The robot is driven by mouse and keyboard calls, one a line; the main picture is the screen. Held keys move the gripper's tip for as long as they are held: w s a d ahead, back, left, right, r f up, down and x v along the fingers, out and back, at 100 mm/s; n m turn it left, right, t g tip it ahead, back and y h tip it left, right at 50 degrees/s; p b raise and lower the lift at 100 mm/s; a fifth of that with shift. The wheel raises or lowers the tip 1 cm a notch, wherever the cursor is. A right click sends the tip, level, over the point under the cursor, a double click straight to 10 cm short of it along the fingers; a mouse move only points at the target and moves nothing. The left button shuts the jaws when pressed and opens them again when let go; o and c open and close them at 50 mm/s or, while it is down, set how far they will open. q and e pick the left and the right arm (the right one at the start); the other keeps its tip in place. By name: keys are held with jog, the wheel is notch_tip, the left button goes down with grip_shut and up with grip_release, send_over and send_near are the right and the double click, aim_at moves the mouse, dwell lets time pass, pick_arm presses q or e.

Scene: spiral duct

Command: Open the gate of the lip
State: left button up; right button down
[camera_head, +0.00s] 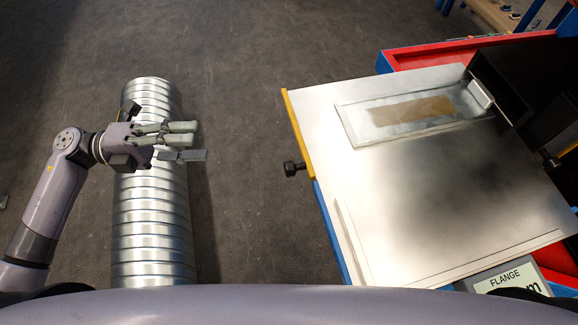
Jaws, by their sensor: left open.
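A machine with a pale metal table top (430,210) stands on the right. A yellow strip (296,125) runs along the upper part of its left edge, and a blue strip (330,232) continues below. A black knob (293,169) sticks out leftward from this edge near where the strips meet. I cannot tell for certain which part is the gate of the lip. My left gripper (199,141) is open and empty, over the silver duct and well left of the knob. It touches no part of the machine. My right gripper is not in view.
A ribbed silver spiral duct (152,235) lies on the dark floor under my left gripper. A shallow clear tray (352,130) with a brown patch sits on the table top. A FLANGE sign (512,280) shows at lower right. Bare floor (250,180) separates duct and machine.

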aim_at(289, 169)
pick_arm(q)
jog(key=shift+m+g+y, duration=0.6)
jog(key=shift+m+g, duration=0.3)
jog(key=s+d+p, duration=0.1)
jog(key=d, duration=0.5)
jog(key=s+d+p, duration=0.2)
jog(key=d, duration=0.3)
jog(key=s+d+p, duration=0.1)
jog(key=d, duration=0.5)
jog(key=shift+s+d+r+p, duration=0.25)
jog(key=shift+s+d+p, duration=0.05)
jog(key=shift+s+p, duration=0.05)
grip_shut()
